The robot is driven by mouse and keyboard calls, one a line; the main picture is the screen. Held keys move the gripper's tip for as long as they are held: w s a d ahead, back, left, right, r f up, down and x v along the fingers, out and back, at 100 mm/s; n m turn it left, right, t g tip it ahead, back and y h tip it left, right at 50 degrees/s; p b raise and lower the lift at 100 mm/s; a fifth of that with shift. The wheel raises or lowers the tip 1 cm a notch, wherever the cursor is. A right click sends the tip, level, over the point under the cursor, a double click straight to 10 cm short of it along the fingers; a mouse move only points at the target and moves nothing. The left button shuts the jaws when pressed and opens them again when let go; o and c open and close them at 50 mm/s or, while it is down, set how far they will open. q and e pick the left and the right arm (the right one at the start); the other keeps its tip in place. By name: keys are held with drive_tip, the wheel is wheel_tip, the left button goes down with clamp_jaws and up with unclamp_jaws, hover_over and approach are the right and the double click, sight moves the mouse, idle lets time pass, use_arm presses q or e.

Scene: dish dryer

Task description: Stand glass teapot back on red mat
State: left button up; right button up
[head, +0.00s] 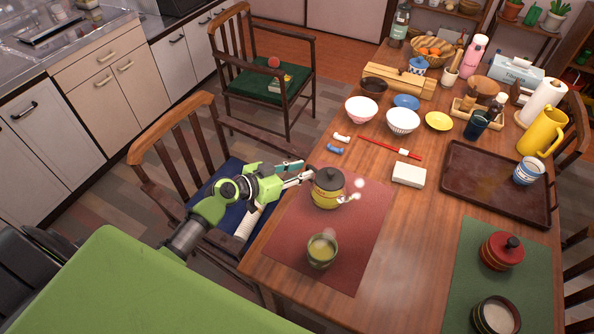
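The teapot (327,192) has a yellow-amber body, a black lid and a pale spout pointing right. It looks upright at the upper part of the red mat (350,245); whether its base touches the mat is hard to tell. My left gripper (308,169) reaches in from the left, close beside the teapot, over the mat's left edge. Its fingers look spread, and I see no handle clearly between them. My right gripper is not in view.
A green cup (321,251) with tea stands on the red mat in front of the teapot. A white box (408,174) and red chopsticks (391,147) lie behind. A brown tray (480,185) and green mat (460,285) are to the right. A chair (185,150) stands left of the table.

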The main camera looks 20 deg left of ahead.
use_arm(q)
drive_tip(key=b+v, duration=0.1)
drive_tip(key=v, duration=1.1)
drive_tip(key=shift+b, duration=0.35)
